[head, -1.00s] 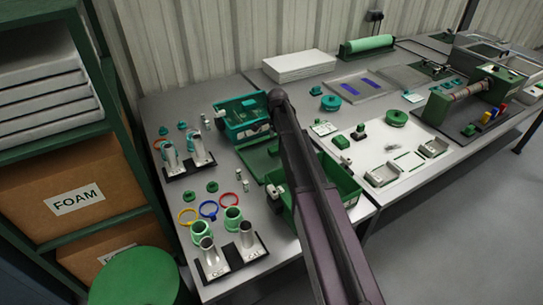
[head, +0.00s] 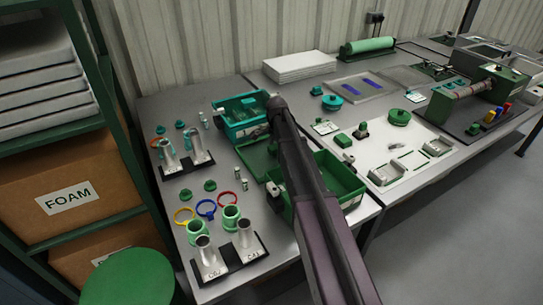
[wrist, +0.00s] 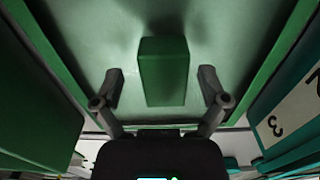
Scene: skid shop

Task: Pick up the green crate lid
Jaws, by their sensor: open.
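The green crate lid (head: 256,155) lies flat on the bench between the teal crate and the green crate, partly hidden by my arm in the head view. In the wrist view the lid (wrist: 90,45) fills the middle, with a raised green block handle (wrist: 163,72) on it. My gripper (wrist: 161,86) is open, with one finger on each side of the handle and a visible gap at both sides. The fingertips' height against the handle is hard to judge. In the head view my gripper is hidden behind my arm.
The teal crate (head: 225,121) stands behind the lid and the green crate (head: 350,184) in front, both close by. In the wrist view the green crate wall (wrist: 35,120) is left and the teal crate (wrist: 262,128) right. Rings, cups and metal tubes (head: 207,258) stand at the bench front.

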